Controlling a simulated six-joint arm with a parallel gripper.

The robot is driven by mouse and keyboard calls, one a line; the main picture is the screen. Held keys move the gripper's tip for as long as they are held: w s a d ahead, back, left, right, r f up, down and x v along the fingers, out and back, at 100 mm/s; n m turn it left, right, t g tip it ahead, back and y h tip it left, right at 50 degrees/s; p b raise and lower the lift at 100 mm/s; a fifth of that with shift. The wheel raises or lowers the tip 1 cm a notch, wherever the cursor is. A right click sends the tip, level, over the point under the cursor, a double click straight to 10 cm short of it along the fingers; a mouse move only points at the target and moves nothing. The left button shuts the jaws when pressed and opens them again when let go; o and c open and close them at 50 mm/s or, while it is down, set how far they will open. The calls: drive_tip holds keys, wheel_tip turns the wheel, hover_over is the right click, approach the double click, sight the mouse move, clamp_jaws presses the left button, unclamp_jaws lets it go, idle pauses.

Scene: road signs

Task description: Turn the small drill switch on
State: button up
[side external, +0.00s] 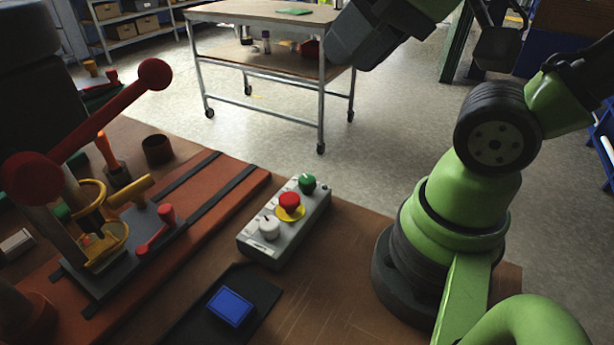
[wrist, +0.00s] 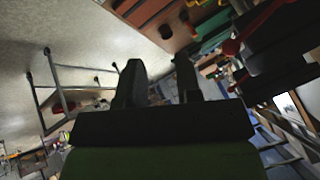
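A grey control box (side external: 283,222) stands on the brown workbench in the side external view. On its top are a green button (side external: 307,183), a red button (side external: 289,201) on a yellow ring, and a white rotary knob (side external: 268,227) at the near end. The small drill (side external: 100,225), a press with red-knobbed lever, stands left of the box. In the wrist view my gripper (wrist: 159,78) has its two dark fingers apart with nothing between them. It is well away from the box. Its fingertips cannot be made out in the side external view. The knob's exact setting is too small to read.
A blue block (side external: 230,306) lies on a black mat (side external: 262,287) in front of the box. A dark cup (side external: 157,149) stands behind the drill's orange base (side external: 190,218). A wheeled cart (side external: 270,72) stands on the floor beyond the bench. Bench right of the box is bare.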

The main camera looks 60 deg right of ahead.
drive_tip(key=o, duration=0.4)
drive_tip(key=w+g, duration=0.1)
drive_tip(key=w+d+f+g, duration=0.1)
drive_tip(key=w, duration=0.1)
drive_tip(key=w+m, duration=0.1)
drive_tip(key=shift+w+d+f+g, duration=0.15)
drive_tip(key=shift+w+d+g, duration=0.25)
drive_tip(key=shift+o, duration=0.2)
drive_tip(key=m+g, duration=0.2)
drive_tip(key=g, duration=0.1)
hover_over(307, 178)
drive_tip(key=a, duration=0.2)
drive_tip(key=d+x, duration=0.1)
drive_tip(key=x, duration=0.4)
drive_tip(key=w+d+f+m+g+y, duration=0.15)
drive_tip(key=d+f+g, duration=0.3)
drive_tip(key=f, duration=0.65)
drive_tip(key=x, duration=0.9)
drive_tip(key=shift+w+f, duration=0.3)
drive_tip(key=shift+f, duration=0.05)
drive_tip(key=shift+d+h, duration=0.1)
drive_tip(key=shift+h, duration=0.15)
drive_tip(key=c, duration=0.9)
